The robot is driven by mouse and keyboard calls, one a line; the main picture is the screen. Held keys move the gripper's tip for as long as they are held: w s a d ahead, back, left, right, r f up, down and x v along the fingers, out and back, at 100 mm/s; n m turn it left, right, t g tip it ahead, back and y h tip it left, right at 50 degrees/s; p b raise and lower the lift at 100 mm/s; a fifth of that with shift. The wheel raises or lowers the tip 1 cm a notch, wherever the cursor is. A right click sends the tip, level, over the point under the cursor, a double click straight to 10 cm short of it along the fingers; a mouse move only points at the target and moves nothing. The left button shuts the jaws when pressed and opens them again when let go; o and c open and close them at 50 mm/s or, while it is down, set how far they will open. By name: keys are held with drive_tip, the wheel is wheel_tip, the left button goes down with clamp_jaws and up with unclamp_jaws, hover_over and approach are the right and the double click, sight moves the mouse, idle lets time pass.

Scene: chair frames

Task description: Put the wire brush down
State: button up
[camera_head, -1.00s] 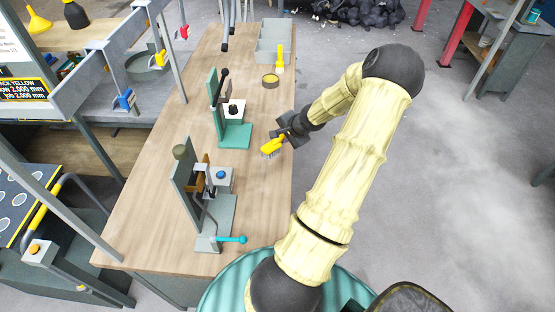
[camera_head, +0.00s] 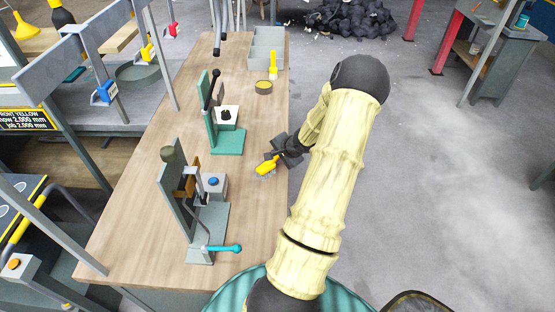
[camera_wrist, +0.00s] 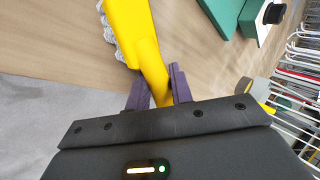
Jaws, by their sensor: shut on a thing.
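The wire brush (camera_head: 266,168) has a yellow handle and pale grey bristles. My gripper (camera_head: 276,160) is shut on its handle, over the right edge of the wooden bench (camera_head: 150,205). In the wrist view the yellow wire brush (camera_wrist: 136,32) runs up from between the purple fingers of my gripper (camera_wrist: 160,88), with its bristles on the left side. The bench top shows behind it. I cannot tell whether the bristles touch the bench.
A green press fixture (camera_head: 228,141) stands left of and beyond the brush. A grey clamp fixture (camera_head: 207,235) with a cyan lever stands nearer. A round tin (camera_head: 264,87), another yellow-handled tool (camera_head: 273,64) and grey bins (camera_head: 266,48) are farther back. Bare bench lies around the brush.

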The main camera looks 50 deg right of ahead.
drive_tip(key=o, duration=0.9)
drive_tip(key=shift+s, duration=0.1)
drive_tip(key=shift+s+r+p, duration=0.2)
drive_tip(key=shift+r+p, duration=0.1)
drive_tip(key=shift+r, duration=0.2)
drive_tip(key=p+v, duration=0.5)
drive_tip(key=v, duration=0.6)
drive_tip(key=shift+p, duration=0.4)
drive_tip(key=shift+s, duration=0.15)
